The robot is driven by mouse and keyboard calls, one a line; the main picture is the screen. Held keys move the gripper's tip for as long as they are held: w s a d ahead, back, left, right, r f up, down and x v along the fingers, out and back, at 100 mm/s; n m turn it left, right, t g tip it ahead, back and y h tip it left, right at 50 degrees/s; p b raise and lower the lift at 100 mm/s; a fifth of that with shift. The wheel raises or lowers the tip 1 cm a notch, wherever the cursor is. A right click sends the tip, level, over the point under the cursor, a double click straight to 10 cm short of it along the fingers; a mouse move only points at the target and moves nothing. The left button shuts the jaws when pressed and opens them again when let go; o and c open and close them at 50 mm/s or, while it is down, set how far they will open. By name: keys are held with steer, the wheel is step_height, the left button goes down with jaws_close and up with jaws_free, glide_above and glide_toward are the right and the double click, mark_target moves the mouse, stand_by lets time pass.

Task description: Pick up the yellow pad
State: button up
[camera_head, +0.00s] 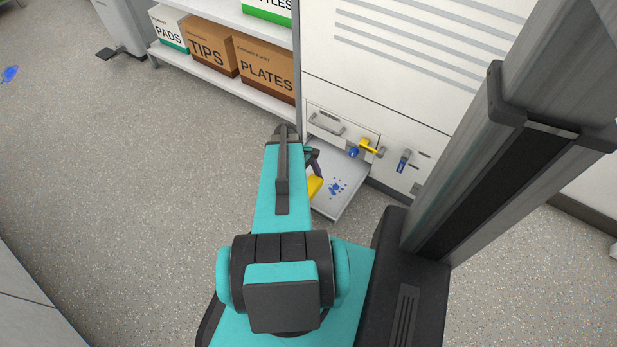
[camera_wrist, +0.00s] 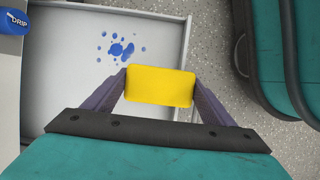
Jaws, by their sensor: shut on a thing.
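The yellow pad (camera_wrist: 160,86) is a small rounded block between the two fingers of my gripper (camera_wrist: 160,88) in the wrist view. My gripper is shut on it, one finger on each side. In the head view the pad (camera_head: 315,187) shows in part beside my teal arm, which hides the rest of it and most of the gripper. The pad is over the near part of a pale tray (camera_head: 340,207). I cannot tell its height above the tray.
Blue spots (camera_wrist: 120,48) lie on the tray, beyond the pad. A white cabinet (camera_head: 330,85) with a yellow valve handle (camera_head: 369,147) and a blue lever (camera_head: 403,161) stands behind. A shelf with boxes (camera_head: 207,50) is at the upper left. Open floor (camera_head: 120,170) lies left.

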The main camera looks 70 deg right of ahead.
steer(key=shift+s+a+r, duration=0.1)
steer(key=shift+s+a, duration=0.25)
steer(key=shift+a, duration=0.25)
steer(key=o, duration=0.5)
steer(key=shift+c, duration=0.2)
steer(key=c, duration=0.4)
steer(key=shift+o, duration=0.2)
